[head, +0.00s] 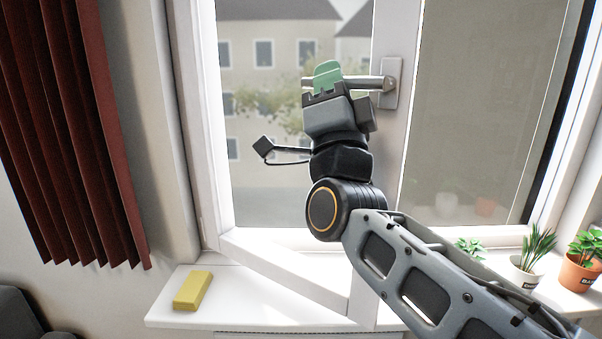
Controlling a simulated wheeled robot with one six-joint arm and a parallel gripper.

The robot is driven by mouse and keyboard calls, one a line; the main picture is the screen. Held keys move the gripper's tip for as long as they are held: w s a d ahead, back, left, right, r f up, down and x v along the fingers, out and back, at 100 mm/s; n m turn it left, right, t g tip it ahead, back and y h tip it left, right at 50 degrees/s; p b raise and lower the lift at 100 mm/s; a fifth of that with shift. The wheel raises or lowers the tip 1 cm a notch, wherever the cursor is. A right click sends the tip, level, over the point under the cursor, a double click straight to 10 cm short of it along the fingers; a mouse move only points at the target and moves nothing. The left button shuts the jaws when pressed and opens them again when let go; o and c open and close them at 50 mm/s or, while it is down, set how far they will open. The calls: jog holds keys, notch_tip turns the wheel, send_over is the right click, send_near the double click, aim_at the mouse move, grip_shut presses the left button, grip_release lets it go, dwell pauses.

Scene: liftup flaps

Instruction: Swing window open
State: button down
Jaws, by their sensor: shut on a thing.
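The left window sash (287,268) has a white frame and stands partly open, swung inward, hinged on its left side. Its lower rail slants out over the sill. The window handle (375,83) is a metal lever on a plate on the sash's right stile, and it lies horizontal, pointing left. My gripper (327,76), with green fingers, is shut on the lever near its left part. The fingers hide some of the lever, and my arm hides part of the stile.
A yellow block (193,291) lies on the white sill (245,312) at the left. Potted plants (580,268) stand on the sill at the right. A dark red curtain (75,130) hangs at the left. The right pane (485,110) is beside the sash.

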jog(key=shift+s, duration=0.1)
jog(key=shift+s+a+m+h+b, duration=0.6)
jog(key=shift+s+a+m+h, duration=0.2)
jog(key=shift+s+a+h, duration=1.25)
jog(key=s+a+m+h, duration=0.1)
jog(key=s+a+h, duration=0.2)
jog(key=s+a, duration=0.1)
jog(key=shift+a+m+g+h+b, duration=0.3)
jog(key=shift+a+h, duration=0.05)
jog(key=s+a+m+g+h, duration=0.1)
jog(key=s+a+h, duration=0.2)
jog(key=a, duration=0.2)
jog(key=shift+m+h, duration=0.3)
jog(key=shift+h, duration=0.1)
jog(key=shift+a, duration=0.1)
